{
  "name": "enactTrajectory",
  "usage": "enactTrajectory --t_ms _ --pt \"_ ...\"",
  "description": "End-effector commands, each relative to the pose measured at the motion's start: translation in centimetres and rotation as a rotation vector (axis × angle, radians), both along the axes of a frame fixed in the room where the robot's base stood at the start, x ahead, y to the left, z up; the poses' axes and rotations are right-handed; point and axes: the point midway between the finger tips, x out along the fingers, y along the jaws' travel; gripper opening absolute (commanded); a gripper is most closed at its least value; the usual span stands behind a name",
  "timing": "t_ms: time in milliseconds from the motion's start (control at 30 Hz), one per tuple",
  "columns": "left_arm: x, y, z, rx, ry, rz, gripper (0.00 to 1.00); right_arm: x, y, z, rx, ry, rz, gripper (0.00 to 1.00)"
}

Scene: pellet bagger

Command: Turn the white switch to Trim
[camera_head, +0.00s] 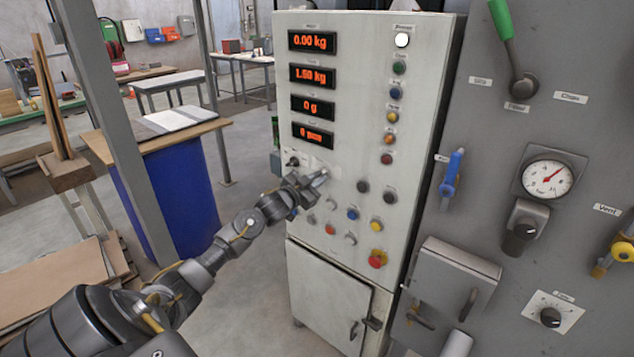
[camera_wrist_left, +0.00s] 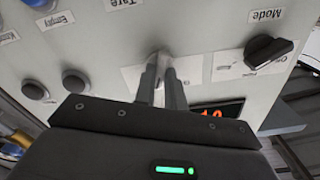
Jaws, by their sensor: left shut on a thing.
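My left gripper (camera_head: 320,176) reaches the pale control cabinet's front, below its red number displays. In the left wrist view its two fingers (camera_wrist_left: 161,68) are close together and shut on a small switch at the panel. The white switch (camera_wrist_left: 164,53) shows only as a small light part between and just beyond the fingertips; most of it is hidden. A white label plate (camera_wrist_left: 191,68) lies around it, partly covered by the fingers. I cannot read its words or tell which way the switch points. My right gripper is in neither view.
A black Mode knob (camera_wrist_left: 268,50) sits beside the switch. Dark round buttons (camera_wrist_left: 76,83) are on the other side. A grey panel with a gauge (camera_head: 547,179) stands at right.

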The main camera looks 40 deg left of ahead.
Motion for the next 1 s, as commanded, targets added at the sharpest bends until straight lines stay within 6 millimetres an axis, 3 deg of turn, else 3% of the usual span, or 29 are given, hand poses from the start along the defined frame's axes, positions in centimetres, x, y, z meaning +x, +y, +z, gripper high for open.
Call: enactTrajectory --t_ms 300,833,867,1000 --pt "-0.01 0.00 -0.12 0.109 0.004 0.001 0.00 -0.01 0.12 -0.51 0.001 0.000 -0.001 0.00" --pt "-0.01 0.02 -0.08 0.129 0.005 0.001 0.00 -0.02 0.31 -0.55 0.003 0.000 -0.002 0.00" --pt "-0.01 0.02 -0.08 0.129 0.005 0.001 0.16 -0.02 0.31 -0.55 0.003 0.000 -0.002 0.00" --pt "-0.01 0.01 -0.05 0.128 0.004 0.000 0.34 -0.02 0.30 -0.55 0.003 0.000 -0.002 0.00"
